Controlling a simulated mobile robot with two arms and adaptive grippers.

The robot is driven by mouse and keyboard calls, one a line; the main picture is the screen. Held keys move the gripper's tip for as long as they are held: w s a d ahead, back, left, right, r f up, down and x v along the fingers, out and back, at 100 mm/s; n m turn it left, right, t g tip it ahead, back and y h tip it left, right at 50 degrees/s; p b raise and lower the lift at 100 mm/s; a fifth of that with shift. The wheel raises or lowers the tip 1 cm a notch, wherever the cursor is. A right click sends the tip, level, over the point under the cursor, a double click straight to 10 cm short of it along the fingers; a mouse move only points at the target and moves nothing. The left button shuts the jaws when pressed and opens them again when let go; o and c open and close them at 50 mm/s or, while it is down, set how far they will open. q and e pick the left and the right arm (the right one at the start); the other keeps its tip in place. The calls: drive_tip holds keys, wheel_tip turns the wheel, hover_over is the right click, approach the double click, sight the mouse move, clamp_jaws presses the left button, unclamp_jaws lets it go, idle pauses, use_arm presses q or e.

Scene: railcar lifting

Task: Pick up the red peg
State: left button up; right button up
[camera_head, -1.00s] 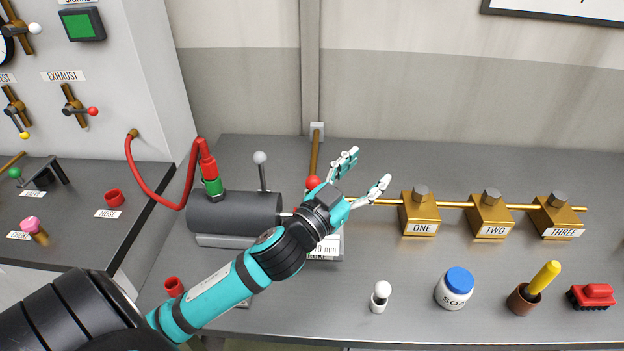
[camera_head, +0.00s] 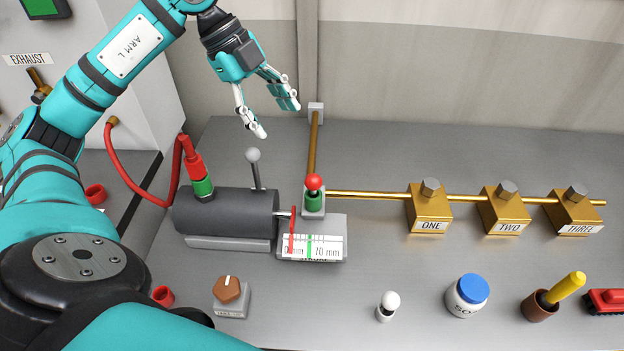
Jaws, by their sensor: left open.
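A red round-headed peg (camera_head: 314,182) stands upright in a green collar (camera_head: 314,199) on a small grey block, at the junction of the brass pipes. My left gripper (camera_head: 277,118) is open and empty, above and to the left of the peg. Its two fingers are spread and point down to the right, apart from the peg. The peg's head is in plain view; its lower part is hidden in the collar. My right gripper is not in view.
A dark cylinder (camera_head: 226,214) with a white-knobbed lever (camera_head: 254,157) stands left of the peg. A gauge (camera_head: 313,245) sits in front of it. A red hose (camera_head: 145,195) loops at left. Brass blocks (camera_head: 429,210) line the pipe at right. A white knob (camera_head: 389,303) stands in front.

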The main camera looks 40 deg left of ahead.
sight(311, 177)
use_arm(q)
drive_tip(key=p+x, duration=0.2)
drive_tip(key=x, duration=0.9)
drive_tip(key=shift+s+d+f, duration=0.1)
drive_tip(key=shift+f, duration=0.15)
drive_tip(key=shift+d+f+p, duration=0.3)
drive_tip(key=shift+f+p, duration=0.1)
drive_tip(key=shift+p, duration=0.2)
drive_tip(key=p+x, duration=0.2)
drive_tip(key=x, duration=0.1)
drive_tip(key=shift+d+f, duration=0.2)
drive_tip(key=shift+f, duration=0.05)
drive_tip(key=shift+d+f, duration=0.15)
drive_tip(key=shift+f, duration=0.3)
clamp_jaws()
